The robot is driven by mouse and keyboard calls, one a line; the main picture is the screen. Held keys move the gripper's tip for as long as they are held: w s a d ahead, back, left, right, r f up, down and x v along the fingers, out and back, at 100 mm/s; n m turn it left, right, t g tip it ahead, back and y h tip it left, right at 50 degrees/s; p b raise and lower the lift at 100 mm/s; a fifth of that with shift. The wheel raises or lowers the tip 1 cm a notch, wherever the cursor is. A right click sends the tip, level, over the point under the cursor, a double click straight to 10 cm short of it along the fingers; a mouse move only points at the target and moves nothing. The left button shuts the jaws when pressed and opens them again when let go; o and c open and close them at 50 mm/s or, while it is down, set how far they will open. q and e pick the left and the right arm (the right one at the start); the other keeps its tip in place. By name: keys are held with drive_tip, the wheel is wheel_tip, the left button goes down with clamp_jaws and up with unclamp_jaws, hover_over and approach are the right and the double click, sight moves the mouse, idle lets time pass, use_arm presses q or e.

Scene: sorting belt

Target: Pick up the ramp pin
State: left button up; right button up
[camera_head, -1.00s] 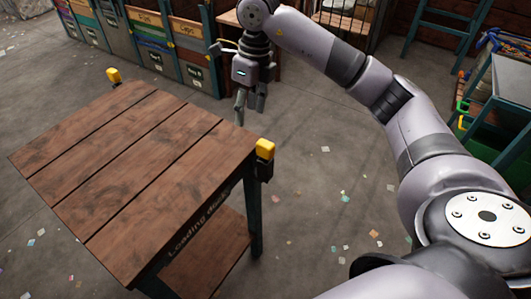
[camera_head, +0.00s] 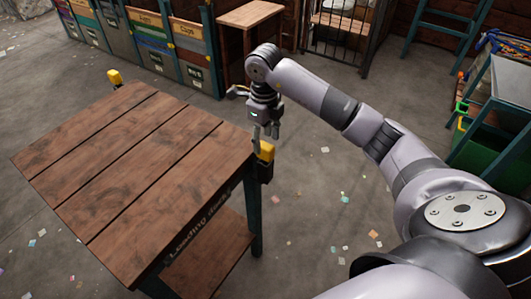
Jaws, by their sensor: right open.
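A yellow block (camera_head: 266,152), which looks like the ramp pin, sits in a dark holder at the right corner of the wooden loading dock table (camera_head: 140,165). I cannot tell which one is the ramp pin. My right gripper (camera_head: 266,136) points down with its fingers apart, at the top of the right-hand yellow block. Its fingertips overlap the block in the picture; I cannot tell whether they touch it. My left gripper is out of view.
The tabletop is bare. A small wooden table (camera_head: 250,15) and labelled bins (camera_head: 190,45) stand at the back. A green crate (camera_head: 480,150) and metal stand are at the right. The floor between holds only scattered paper scraps.

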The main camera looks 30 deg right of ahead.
sight(265, 145)
drive_tip(key=shift+f+p, duration=0.4)
drive_tip(key=shift+f, duration=0.1)
wheel_tip(265, 145, down, 4)
drive_tip(key=shift+s+d+r+p, duration=0.1)
drive_tip(key=shift+r+p, duration=0.1)
drive_tip(key=shift+p, duration=0.6)
drive_tip(key=shift+f, duration=0.45)
clamp_jaws()
drive_tip(key=shift+r, duration=0.1)
